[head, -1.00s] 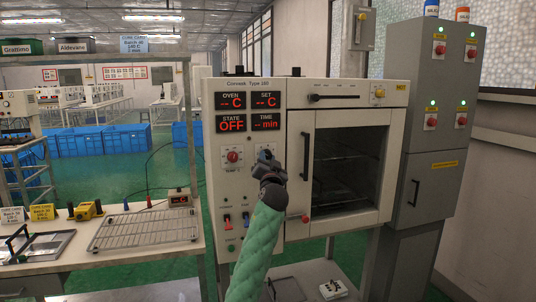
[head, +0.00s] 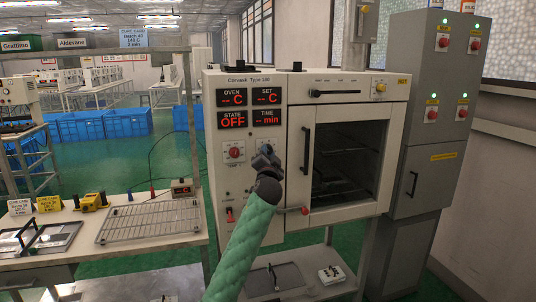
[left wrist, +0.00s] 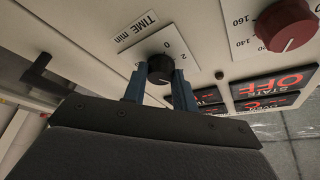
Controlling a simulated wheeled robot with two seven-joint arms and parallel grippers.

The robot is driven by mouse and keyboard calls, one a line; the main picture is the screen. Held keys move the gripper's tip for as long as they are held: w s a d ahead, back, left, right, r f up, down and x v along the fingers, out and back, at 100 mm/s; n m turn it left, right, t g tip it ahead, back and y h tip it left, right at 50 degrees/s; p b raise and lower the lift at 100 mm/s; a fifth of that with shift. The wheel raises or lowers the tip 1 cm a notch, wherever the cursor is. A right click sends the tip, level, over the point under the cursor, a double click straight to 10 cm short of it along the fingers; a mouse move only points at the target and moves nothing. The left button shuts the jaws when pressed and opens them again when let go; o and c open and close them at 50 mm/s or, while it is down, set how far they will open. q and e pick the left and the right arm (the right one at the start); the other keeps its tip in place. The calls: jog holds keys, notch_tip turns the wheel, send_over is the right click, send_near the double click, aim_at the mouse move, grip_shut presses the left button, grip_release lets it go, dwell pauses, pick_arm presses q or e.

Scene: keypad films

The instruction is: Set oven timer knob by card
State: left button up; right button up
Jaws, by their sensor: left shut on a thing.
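The oven (head: 345,105) has a control panel with a red temperature knob (head: 234,152). Its displays (head: 249,108) read dashes for oven, set and time, and OFF for state. My left gripper (head: 265,156) is at the panel, right of the red knob, and hides the timer knob there. In the left wrist view the black timer knob (left wrist: 160,69) sits between the fingers of my left gripper (left wrist: 160,82), which is shut on it, under a "TIME min" label with 0 and 2 visible. My right gripper is out of view.
A grey cabinet (head: 430,120) stands right of the oven. The oven door (head: 345,165) is closed, its handle close to my left gripper.

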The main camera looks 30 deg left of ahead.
pick_arm(q)
jog(key=o, duration=1)
jog(key=shift+w, duration=0.1)
jog(key=shift+c, duration=0.2)
jog(key=b+v, duration=0.2)
jog(key=v, duration=0.6)
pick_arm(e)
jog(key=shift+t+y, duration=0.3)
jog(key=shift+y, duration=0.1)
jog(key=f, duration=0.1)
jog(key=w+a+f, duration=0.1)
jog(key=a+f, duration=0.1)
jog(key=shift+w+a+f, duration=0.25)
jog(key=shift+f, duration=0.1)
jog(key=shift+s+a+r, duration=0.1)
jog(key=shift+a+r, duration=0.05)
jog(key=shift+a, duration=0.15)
